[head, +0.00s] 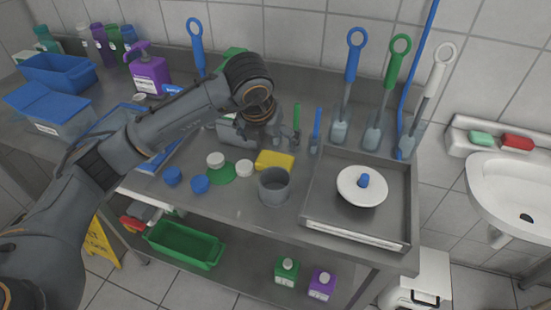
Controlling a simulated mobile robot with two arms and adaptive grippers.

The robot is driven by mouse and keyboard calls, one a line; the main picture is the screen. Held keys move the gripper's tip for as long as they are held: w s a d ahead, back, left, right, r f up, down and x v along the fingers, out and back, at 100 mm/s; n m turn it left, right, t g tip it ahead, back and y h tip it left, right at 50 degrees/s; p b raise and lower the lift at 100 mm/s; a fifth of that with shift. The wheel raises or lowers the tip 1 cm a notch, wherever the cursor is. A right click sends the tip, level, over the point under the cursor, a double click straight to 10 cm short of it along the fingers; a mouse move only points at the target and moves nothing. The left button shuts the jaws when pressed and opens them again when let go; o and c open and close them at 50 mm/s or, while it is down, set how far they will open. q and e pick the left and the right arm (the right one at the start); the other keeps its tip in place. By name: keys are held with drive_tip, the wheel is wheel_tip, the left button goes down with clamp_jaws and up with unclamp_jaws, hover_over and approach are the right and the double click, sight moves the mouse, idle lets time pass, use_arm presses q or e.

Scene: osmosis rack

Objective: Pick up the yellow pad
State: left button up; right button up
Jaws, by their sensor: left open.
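The yellow pad (275,160) lies flat on the steel counter near its middle, just behind a grey cup. My left gripper (265,142) points down just behind the pad, close to its far edge. It is open and holds nothing that I can see. Its fingers are small and dark here, so I cannot tell whether they touch the pad. My right gripper does not show.
The grey cup (274,187) stands right in front of the pad. White and blue round caps and a green disc (221,173) lie to the left. A steel tray (324,231) with a white lid is at right. Upright brushes line the wall.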

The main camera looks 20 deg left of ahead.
sight(274, 160)
use_arm(q)
drive_tip(key=x, duration=0.2)
drive_tip(key=shift+w+f, duration=0.15)
drive_tip(key=shift+f, duration=0.25)
drive_tip(key=x, duration=0.1)
drive_tip(key=p+x, duration=0.1)
drive_tip(key=x, duration=0.1)
drive_tip(key=shift+s+f+p, duration=0.2)
drive_tip(key=shift+s+p, duration=0.05)
drive_tip(key=shift+p, duration=0.15)
drive_tip(key=shift+x, duration=1.15)
drive_tip(key=shift+d+f, duration=0.1)
drive_tip(key=shift+f, duration=0.2)
drive_tip(key=shift+w, duration=0.1)
drive_tip(key=c, duration=0.7)
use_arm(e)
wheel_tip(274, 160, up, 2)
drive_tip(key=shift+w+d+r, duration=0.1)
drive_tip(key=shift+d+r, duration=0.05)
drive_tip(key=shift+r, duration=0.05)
